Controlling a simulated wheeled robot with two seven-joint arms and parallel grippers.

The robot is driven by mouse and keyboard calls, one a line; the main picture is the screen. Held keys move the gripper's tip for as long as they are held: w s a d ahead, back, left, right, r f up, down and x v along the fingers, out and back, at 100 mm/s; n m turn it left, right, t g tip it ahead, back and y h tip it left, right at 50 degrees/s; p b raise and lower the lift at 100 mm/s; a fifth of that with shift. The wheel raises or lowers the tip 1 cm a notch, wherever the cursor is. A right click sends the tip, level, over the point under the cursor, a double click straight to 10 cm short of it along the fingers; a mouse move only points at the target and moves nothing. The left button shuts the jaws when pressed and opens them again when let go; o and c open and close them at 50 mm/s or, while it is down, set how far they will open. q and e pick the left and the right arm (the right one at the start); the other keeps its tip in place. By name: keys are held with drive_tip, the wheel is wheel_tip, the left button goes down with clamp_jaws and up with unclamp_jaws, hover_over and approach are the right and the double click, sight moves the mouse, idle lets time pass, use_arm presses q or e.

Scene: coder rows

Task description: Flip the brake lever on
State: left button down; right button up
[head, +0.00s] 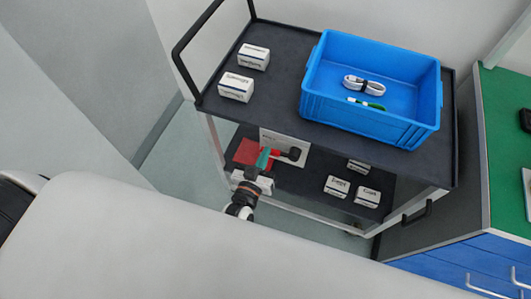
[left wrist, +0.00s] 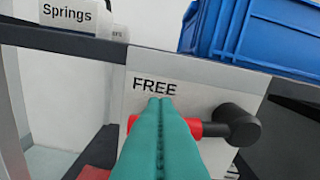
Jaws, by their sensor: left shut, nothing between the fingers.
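The brake lever is a red bar with a black knob (left wrist: 238,124) at its right end, on a pale panel (left wrist: 143,98) marked FREE in the left wrist view. The lever lies roughly level, with the knob to the right. In the head view the panel (head: 302,145) and black knob (head: 294,154) show below the cart's top shelf. My left gripper (head: 265,152) has teal fingers, shut and empty. In the left wrist view the fingertips (left wrist: 160,102) cover the middle of the red bar, below the word FREE. I cannot tell whether they touch it. My right gripper is out of view.
A blue bin (head: 318,108) with cables stands on the cart's dark top shelf (head: 275,92). White labelled boxes (head: 236,88) sit on both shelves. The shelf edge runs just above the panel. A red item (head: 246,150) lies left of my gripper.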

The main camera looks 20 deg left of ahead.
use_arm(q)
wheel_tip(320, 180, down, 4)
drive_tip(key=n+b, duration=0.3)
drive_tip(key=n, duration=0.2)
drive_tip(key=shift+d, duration=0.15)
drive_tip(key=d+f+n+b, duration=0.4)
drive_tip(key=n+b, duration=0.3)
drive_tip(key=n, duration=0.3)
drive_tip(key=shift+d+f+n+t+h, duration=0.3)
drive_tip(key=shift+d+n, duration=0.1)
drive_tip(key=shift+d, duration=0.2)
drive_tip(key=shift+s, duration=0.1)
